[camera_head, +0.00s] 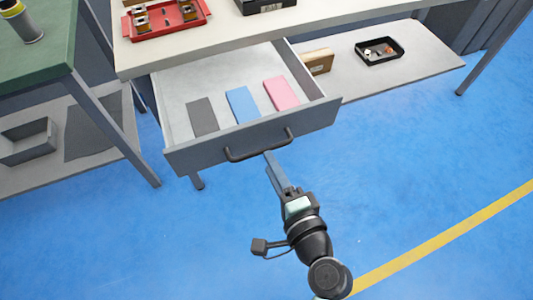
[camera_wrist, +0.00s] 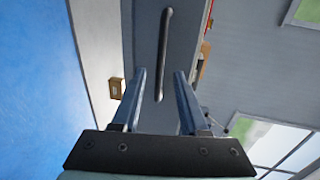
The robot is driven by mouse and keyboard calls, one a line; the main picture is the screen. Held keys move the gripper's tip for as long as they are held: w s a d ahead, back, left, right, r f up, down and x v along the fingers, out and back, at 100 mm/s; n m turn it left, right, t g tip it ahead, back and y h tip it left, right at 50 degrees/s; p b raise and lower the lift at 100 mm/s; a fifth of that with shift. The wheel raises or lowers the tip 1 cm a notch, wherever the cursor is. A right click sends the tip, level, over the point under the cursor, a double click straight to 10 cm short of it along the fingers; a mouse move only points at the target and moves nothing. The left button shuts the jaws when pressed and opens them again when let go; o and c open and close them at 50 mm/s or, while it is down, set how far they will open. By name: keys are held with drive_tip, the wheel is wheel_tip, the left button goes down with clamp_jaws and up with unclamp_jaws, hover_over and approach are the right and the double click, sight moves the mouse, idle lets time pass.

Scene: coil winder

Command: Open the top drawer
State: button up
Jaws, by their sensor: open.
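The top drawer (camera_head: 319,119) is grey and stands well out from under the light worktop. Its inside shows, with a dark grey block (camera_head: 202,116), a blue block (camera_head: 242,104) and a pink block (camera_head: 281,93) lying on its floor. The dark bar handle (camera_head: 234,155) runs along the drawer front; in the wrist view the handle (camera_wrist: 166,40) appears upright. My gripper (camera_head: 268,156) is just in front of the handle, right of its middle. In the wrist view my gripper (camera_wrist: 160,72) is open, with one finger on each side of the handle's line. I cannot tell whether the fingers touch it.
A red tray (camera_head: 165,22) with parts and a black box (camera_head: 265,5) stand on the worktop (camera_head: 230,40). A lower shelf (camera_head: 420,65) holds a black tray (camera_head: 380,59) and a cardboard box (camera_head: 317,62). A green table (camera_head: 40,60) stands left. The blue floor in front is clear.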

drive_tip(key=v, duration=0.8)
drive_tip(key=shift+s, duration=0.4)
drive_tip(key=shift+d+r, duration=0.1)
